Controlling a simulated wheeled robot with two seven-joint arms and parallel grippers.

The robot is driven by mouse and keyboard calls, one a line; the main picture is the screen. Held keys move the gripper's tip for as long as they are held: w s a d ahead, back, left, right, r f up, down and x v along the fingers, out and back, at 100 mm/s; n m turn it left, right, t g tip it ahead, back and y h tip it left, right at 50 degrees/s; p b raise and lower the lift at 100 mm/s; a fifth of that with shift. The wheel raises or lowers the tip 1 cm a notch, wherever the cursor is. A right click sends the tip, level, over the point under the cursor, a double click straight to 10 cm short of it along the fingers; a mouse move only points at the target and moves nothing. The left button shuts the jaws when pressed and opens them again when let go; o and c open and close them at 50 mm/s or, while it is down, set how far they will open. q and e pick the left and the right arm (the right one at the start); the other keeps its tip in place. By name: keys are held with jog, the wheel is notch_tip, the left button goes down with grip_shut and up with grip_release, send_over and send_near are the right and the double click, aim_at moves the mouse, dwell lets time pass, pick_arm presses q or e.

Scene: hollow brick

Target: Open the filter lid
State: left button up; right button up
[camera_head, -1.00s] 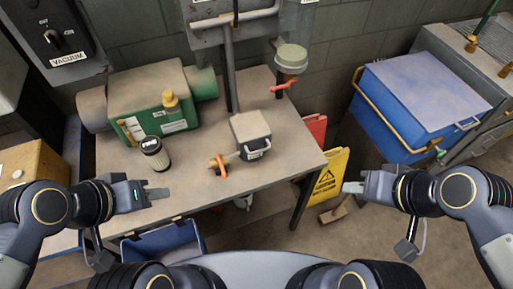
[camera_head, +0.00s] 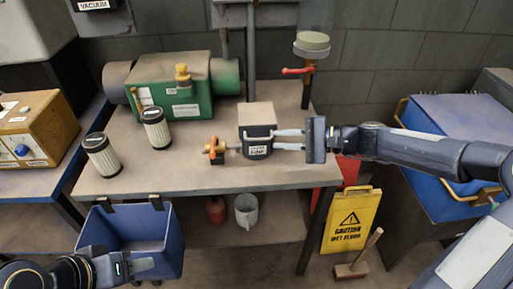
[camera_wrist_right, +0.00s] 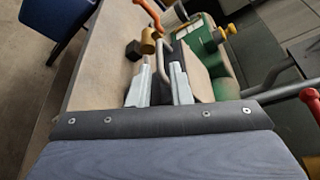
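The filter housing (camera_head: 257,146) is a dark box with a white label, standing on the workbench near its front edge. Its tan, flat filter lid (camera_head: 257,114) lies on top and looks closed. My right gripper (camera_head: 276,140) reaches in from the right, its two pale fingers apart at the housing's side. In the right wrist view, the same fingers (camera_wrist_right: 160,84) are spread, with a curved metal handle (camera_wrist_right: 162,58) showing between their tips. I cannot tell whether they touch it. My left gripper (camera_head: 143,265) is low at the left, away from the housing; its finger gap is unclear.
Two filter cartridges (camera_head: 157,129) (camera_head: 102,157) stand on the bench (camera_head: 185,178). A valve with an orange handle (camera_head: 213,150) sits left of the housing, a green pump (camera_head: 170,90) behind. A blue bin (camera_head: 135,232) hangs in front. A yellow caution sign (camera_head: 352,220) stands at right.

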aim_at(263, 139)
jog(key=x, duration=0.6)
jog(key=shift+a+f, duration=0.1)
jog(key=shift+a, duration=0.2)
grip_shut()
